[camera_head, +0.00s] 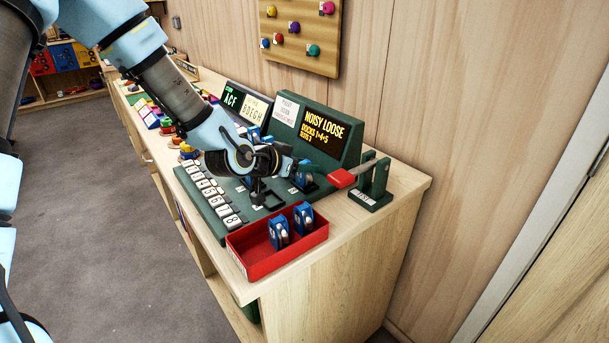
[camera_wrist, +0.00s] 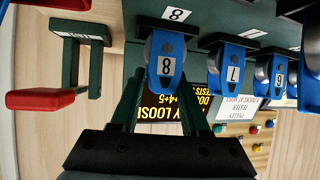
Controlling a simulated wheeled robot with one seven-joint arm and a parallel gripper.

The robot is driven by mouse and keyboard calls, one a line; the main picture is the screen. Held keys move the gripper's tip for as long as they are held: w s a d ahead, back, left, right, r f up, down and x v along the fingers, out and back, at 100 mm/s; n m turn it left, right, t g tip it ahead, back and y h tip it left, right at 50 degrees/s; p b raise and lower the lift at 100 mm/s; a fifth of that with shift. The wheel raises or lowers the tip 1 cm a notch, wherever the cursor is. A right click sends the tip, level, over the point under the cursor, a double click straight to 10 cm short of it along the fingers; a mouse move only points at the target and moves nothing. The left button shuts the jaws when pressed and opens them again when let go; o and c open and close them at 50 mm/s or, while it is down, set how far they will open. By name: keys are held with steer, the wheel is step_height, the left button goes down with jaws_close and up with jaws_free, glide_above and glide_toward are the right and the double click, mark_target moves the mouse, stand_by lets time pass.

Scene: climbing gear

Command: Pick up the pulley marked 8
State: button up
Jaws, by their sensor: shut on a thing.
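The pulley marked 8 (camera_wrist: 166,58) is blue with a grey wheel and a white 8 label. In the wrist view, which is upside down, it sits at the dock labelled 8 (camera_wrist: 177,14). My gripper (camera_wrist: 167,85) has its two dark green fingers on either side of this pulley and is shut on it. In the head view, my gripper (camera_head: 288,163) is low over the right part of the green tester board (camera_head: 214,207), at a blue pulley (camera_head: 306,179). Whether the pulley is clear of its dock cannot be told.
Pulleys marked 7 (camera_wrist: 234,74) and 6 (camera_wrist: 279,78) stand beside it. A red tray (camera_head: 252,273) with two blue pulleys is at the bench's front. A red-handled lever (camera_head: 342,178) stands close to the right. The screen (camera_head: 324,128) rises behind.

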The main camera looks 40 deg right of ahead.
jaws_close()
